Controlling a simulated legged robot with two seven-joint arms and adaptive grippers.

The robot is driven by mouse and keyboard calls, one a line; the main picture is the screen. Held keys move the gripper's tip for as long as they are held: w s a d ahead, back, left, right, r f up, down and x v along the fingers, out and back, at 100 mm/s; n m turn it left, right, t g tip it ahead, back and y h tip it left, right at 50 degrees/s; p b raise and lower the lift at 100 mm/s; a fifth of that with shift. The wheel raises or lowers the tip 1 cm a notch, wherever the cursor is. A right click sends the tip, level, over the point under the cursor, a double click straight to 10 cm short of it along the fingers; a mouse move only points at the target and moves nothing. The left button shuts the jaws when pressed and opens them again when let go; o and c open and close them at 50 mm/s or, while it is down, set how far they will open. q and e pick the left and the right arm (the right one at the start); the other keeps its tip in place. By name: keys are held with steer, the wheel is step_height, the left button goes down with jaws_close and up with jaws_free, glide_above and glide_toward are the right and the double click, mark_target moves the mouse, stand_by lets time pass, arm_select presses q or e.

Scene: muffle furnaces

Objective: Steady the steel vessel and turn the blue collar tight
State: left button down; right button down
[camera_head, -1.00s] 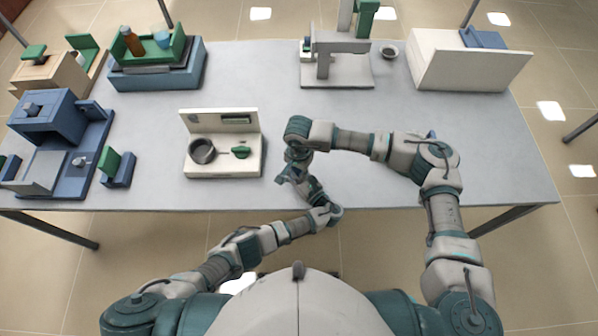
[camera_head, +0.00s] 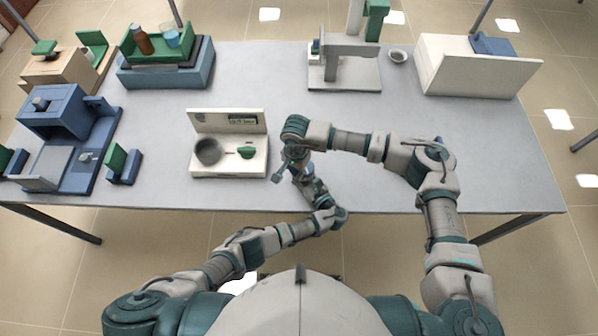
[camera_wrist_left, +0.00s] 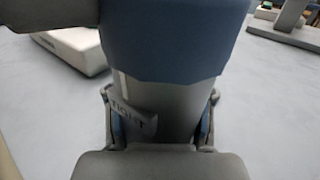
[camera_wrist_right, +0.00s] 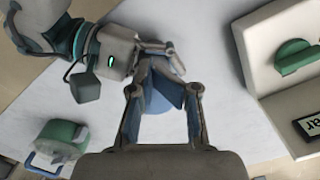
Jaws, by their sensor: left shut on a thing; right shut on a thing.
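In the left wrist view the steel vessel (camera_wrist_left: 180,98) stands upright between the fingers of my left gripper (camera_wrist_left: 161,112), which is shut on it. The blue collar (camera_wrist_left: 178,40) sits on top of the vessel. A grey tab with lettering that looks like "TIGHT" shows on the vessel's side. In the right wrist view my right gripper (camera_wrist_right: 163,92) is shut on the blue collar (camera_wrist_right: 158,102) from above. In the head view both grippers meet near the table's front edge, and the arms mostly hide the vessel.
A white panel device (camera_head: 230,165) with a round dish and green knob stands just left of the grippers. Blue furnace-like units (camera_head: 50,120) fill the left end. A grey stand (camera_head: 345,75) and a white box (camera_head: 475,70) are at the back. The table's right front is clear.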

arm_select(q)
steer(key=shift+s+a+f, duration=0.1)
steer(key=shift+s+a, duration=0.05)
arm_select(e)
steer(key=shift+w+d, duration=0.35)
steer(key=shift+w, duration=0.4)
arm_select(q)
steer(key=shift+a, duration=0.1)
steer(key=c, duration=0.5)
jaws_free()
arm_select(e)
step_height(320, 180, up, 6)
steer(key=a, duration=0.1)
steer(key=shift+s, duration=0.45)
